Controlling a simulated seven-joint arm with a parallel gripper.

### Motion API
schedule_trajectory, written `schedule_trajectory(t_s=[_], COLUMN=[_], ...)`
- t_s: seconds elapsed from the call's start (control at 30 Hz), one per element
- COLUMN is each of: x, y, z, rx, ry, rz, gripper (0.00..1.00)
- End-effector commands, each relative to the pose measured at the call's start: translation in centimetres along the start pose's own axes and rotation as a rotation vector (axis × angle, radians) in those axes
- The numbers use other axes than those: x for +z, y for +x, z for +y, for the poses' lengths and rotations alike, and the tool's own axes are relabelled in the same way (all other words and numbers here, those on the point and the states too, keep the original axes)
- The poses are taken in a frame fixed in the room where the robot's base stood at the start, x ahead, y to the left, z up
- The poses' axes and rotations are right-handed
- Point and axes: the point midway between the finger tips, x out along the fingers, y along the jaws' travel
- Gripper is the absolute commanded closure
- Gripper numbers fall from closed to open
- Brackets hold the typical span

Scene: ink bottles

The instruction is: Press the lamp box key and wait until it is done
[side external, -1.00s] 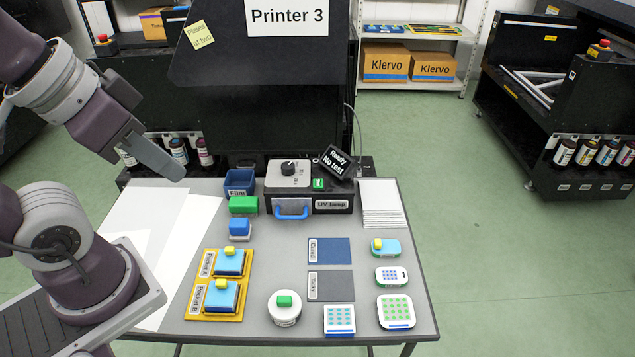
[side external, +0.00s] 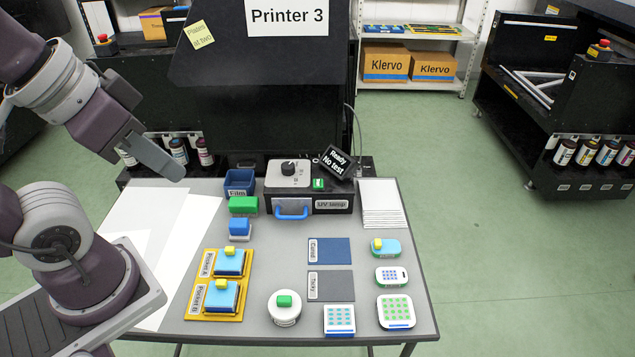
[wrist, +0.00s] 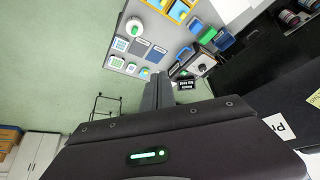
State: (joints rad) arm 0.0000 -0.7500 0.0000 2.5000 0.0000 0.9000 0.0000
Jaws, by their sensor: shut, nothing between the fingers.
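The UV lamp box (side external: 335,203) stands at the back of the table, black with a blue handle (side external: 291,209) on its front. On top is a grey panel with a black knob (side external: 288,168). A green key (side external: 318,184) sits at the box's top front edge, right of the panel. A small black display (side external: 339,162) beside it reads "Ready" and "No test". My gripper (side external: 176,172) is shut and empty, raised above the left back of the table, well left of the box and touching nothing. In the wrist view the box (wrist: 200,66) shows beyond my gripper (wrist: 158,80).
A blue film bin (side external: 239,182), a green block (side external: 243,205) and a blue-topped block (side external: 240,228) stand left of the box. A white stack (side external: 382,204) lies to its right. Yellow pocket trays (side external: 190,305) and several small items fill the front. White sheets (side external: 140,215) cover the left.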

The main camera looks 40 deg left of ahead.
Motion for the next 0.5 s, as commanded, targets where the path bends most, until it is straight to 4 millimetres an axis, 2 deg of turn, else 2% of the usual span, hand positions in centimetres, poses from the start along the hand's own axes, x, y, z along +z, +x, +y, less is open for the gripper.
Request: schedule_trajectory(t_s=[0.37,0.43,0.5], x=[0.0,-0.5,-1.9], y=[0.0,0.2,0.8], z=[0.0,-0.1,-0.6], rx=[0.0,-0.007,-0.026], ry=[0.0,-0.01,-0.034], rz=[0.0,0.002,0.008], gripper=[1.0,1.0,1.0])
